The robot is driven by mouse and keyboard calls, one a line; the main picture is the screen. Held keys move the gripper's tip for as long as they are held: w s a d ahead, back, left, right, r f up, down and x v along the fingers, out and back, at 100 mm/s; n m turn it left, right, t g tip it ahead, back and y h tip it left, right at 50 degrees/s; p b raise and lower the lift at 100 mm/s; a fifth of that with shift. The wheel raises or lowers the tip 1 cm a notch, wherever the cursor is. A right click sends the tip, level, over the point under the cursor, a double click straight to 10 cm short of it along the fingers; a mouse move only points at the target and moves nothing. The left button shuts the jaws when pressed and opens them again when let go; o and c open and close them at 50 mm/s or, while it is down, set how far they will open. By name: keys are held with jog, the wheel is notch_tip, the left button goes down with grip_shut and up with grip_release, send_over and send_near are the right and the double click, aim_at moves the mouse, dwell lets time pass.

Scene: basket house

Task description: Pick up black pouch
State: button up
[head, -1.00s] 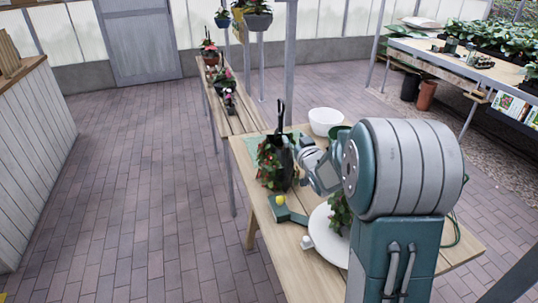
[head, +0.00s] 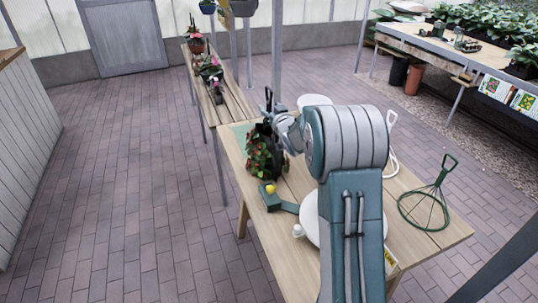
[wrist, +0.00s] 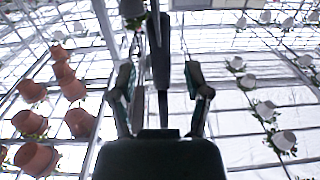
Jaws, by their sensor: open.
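I cannot make out a black pouch in either current view. My gripper (head: 268,98) is over the far left end of the near wooden table (head: 425,235), beside and above a leafy plant with red flowers. Its dark fingers point upward. The wrist view looks up at the roof and shows my gripper (wrist: 160,78) open, its two fingers apart. A dark upright bar (wrist: 160,50) shows between the fingers in that picture; I cannot tell its distance. My arm hides part of the table.
The plant (head: 265,158), a green tool with a yellow ball (head: 270,190), a white round plate (head: 309,217) and a green wire frame (head: 430,200) are on the table. A grey post (head: 277,50) stands behind. Brick floor (head: 120,200) at left is clear.

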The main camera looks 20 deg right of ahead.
jog(key=shift+w, duration=0.5)
jog(key=shift+a, duration=0.1)
grip_shut()
jog(key=shift+r, duration=0.3)
